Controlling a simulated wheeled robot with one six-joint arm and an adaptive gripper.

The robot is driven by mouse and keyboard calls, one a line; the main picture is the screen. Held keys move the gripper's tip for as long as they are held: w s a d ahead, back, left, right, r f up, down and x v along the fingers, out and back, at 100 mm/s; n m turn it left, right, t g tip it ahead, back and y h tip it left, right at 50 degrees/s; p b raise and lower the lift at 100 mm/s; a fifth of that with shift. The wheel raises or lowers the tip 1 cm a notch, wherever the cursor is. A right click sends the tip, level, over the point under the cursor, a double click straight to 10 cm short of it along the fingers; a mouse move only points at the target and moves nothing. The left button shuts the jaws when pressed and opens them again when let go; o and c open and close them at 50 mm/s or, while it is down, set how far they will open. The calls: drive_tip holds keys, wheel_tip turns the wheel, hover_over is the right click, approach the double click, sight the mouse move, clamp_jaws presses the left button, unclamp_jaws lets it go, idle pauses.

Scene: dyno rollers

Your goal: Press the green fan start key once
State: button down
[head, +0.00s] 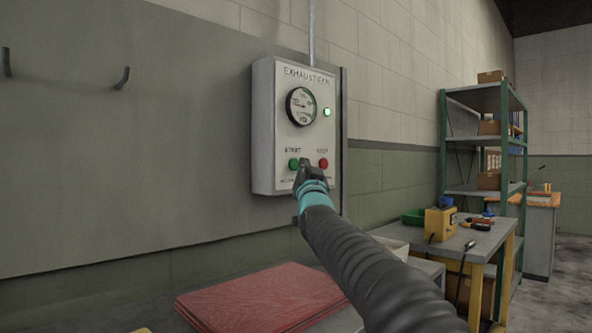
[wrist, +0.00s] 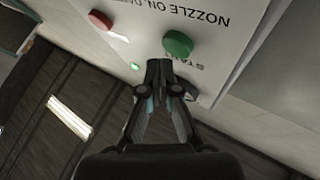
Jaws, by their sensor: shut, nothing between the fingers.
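The exhaust fan control box (head: 264,130) is a pale panel on the wall in the head view. Its green start key (head: 294,163) sits low on the left, with the red stop key (head: 323,163) to its right. My gripper (head: 306,165) is shut and empty in front of the panel, between the two keys in the picture. In the wrist view the green key (wrist: 178,44) lies just beyond and right of my gripper tips (wrist: 159,64). The red key (wrist: 101,20) is further up left. I cannot tell whether the tips touch the panel.
Green shelving (head: 484,140) and a workbench (head: 480,243) with a yellow device stand at right.

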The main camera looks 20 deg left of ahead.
drive_tip(key=shift+d, duration=0.1)
drive_tip(key=d+b, duration=0.1)
drive_tip(key=s+d+b, duration=0.1)
drive_tip(key=d+b, duration=0.1)
drive_tip(key=s+d+b, duration=0.1)
drive_tip(key=shift+d+b, duration=0.2)
drive_tip(key=shift+b, duration=0.2)
idle(0.4)
idle(0.5)
